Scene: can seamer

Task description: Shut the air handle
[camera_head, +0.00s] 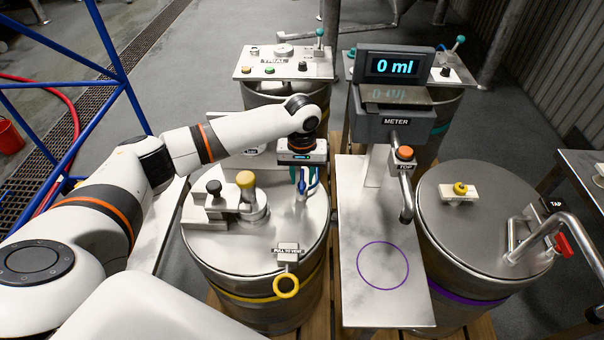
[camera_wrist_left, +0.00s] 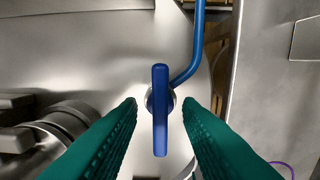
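The blue handle (camera_wrist_left: 160,130), which I take to be the air handle, sits on a round metal fitting at the end of a blue pipe (camera_wrist_left: 197,42). It runs upright in the left wrist view. My left gripper (camera_wrist_left: 161,103) is open, with one teal finger on each side of the handle and a gap to both. In the head view my left gripper (camera_head: 306,184) points down over the right part of the left drum's lid (camera_head: 225,253). There the handle is mostly hidden by the gripper. My right gripper is not in view.
A black and a yellow knob (camera_head: 246,180) stand on the lid, left of the gripper. A yellow pull ring (camera_head: 286,286) hangs at its front. The meter (camera_head: 393,110) and its steel plate (camera_head: 368,305) stand to the right. A blue frame (camera_head: 75,80) is at far left.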

